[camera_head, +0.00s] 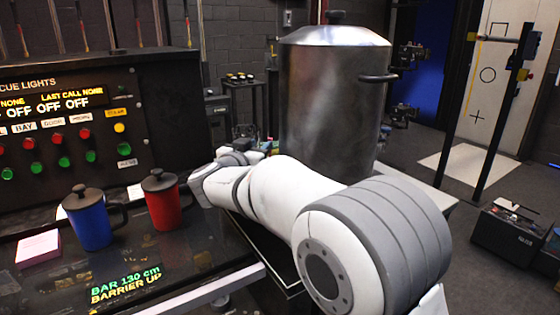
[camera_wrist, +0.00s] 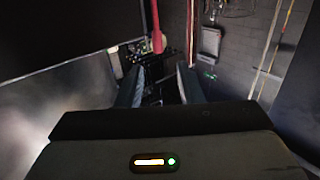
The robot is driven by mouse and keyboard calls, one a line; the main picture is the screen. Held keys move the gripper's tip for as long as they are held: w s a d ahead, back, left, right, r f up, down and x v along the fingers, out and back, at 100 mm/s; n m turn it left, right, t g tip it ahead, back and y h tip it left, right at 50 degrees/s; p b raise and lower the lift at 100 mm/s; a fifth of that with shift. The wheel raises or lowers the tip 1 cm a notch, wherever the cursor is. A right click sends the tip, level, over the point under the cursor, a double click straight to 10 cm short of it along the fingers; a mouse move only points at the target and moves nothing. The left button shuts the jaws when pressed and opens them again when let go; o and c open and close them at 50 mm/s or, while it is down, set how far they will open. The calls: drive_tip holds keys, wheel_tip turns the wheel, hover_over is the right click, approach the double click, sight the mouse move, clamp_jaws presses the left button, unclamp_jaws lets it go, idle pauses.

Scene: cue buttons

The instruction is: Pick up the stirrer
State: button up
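I cannot pick out the stirrer for certain. In the wrist view a slim red-ended rod (camera_wrist: 157,42) stands upright beyond the fingers, left of the middle. My gripper (camera_wrist: 160,78) shows its two dark fingers apart, with no object clearly held between them. The red rod is beyond the fingertips, and I cannot tell how far. In the head view my arm reaches away past the steel pot, and the fingers are hidden or too small to make out. Several thin rods with coloured ends (camera_head: 83,28) hang at the upper left there.
A large lidded steel pot (camera_head: 330,100) stands close beside my arm. A blue lidded mug (camera_head: 89,222) and a red lidded mug (camera_head: 163,205) stand on the dark counter near a pink block (camera_head: 38,247). The cue-light panel (camera_head: 70,125) rises behind them.

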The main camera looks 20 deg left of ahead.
sight(269, 139)
drive_tip(key=w, duration=0.2)
drive_tip(key=w+b, duration=0.1)
drive_tip(key=w, duration=0.4)
drive_tip(key=shift+w+d+f, duration=0.1)
drive_tip(key=shift+d+f, duration=0.1)
drive_tip(key=shift+f, duration=0.05)
drive_tip(key=shift+w+r, duration=0.1)
drive_tip(key=shift+w, duration=0.05)
drive_tip(key=shift+c, duration=0.3)
clamp_jaws()
